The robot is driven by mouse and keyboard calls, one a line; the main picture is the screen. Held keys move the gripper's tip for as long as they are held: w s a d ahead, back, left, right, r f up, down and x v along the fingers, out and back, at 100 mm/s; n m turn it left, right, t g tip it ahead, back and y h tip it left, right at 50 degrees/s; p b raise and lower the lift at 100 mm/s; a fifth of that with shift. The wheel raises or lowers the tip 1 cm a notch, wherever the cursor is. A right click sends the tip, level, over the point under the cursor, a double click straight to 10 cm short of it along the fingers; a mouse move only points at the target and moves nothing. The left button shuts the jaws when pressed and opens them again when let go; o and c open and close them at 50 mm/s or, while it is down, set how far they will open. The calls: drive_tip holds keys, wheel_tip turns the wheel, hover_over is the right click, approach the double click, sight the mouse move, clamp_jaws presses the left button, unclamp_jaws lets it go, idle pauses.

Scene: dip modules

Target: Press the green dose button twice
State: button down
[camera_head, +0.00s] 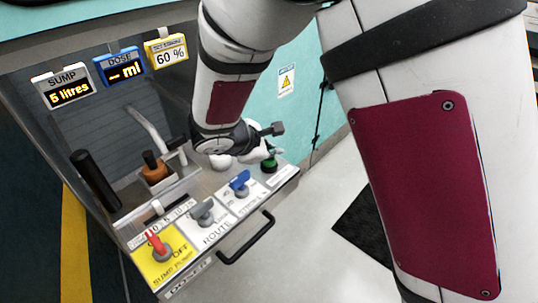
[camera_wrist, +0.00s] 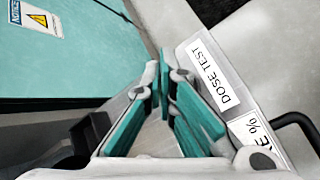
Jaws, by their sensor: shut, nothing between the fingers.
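The green dose button (camera_head: 269,164) is at the right end of the panel in the head view, by a white label. My gripper (camera_head: 265,152) is right at this button, and its fingers are partly hidden by my wrist. In the wrist view my gripper (camera_wrist: 163,62) is shut with its fingertips together and nothing held. The DOSE TEST label (camera_wrist: 213,75) lies just right of the fingers. The button itself is hidden there, so I cannot tell whether the fingertips touch it. The DOSE display (camera_head: 119,66) reads dashes and ml.
Left of the button are a blue stroke knob (camera_head: 241,184), a grey route knob (camera_head: 203,213) and a red sump pump switch (camera_head: 157,246). A black handle (camera_head: 248,242) sticks out in front. The SUMP display (camera_head: 67,90) reads 5 litres; the stroke display (camera_head: 166,51) reads 60 %.

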sight(271, 159)
drive_tip(key=shift+f+b, duration=0.4)
drive_tip(key=shift+f, duration=0.05)
idle(0.4)
idle(0.3)
drive_tip(key=shift+r+p, duration=0.75)
drive_tip(key=shift+r, duration=0.3)
drive_tip(key=shift+r+p, duration=1.85)
drive_tip(key=shift+r, duration=0.7)
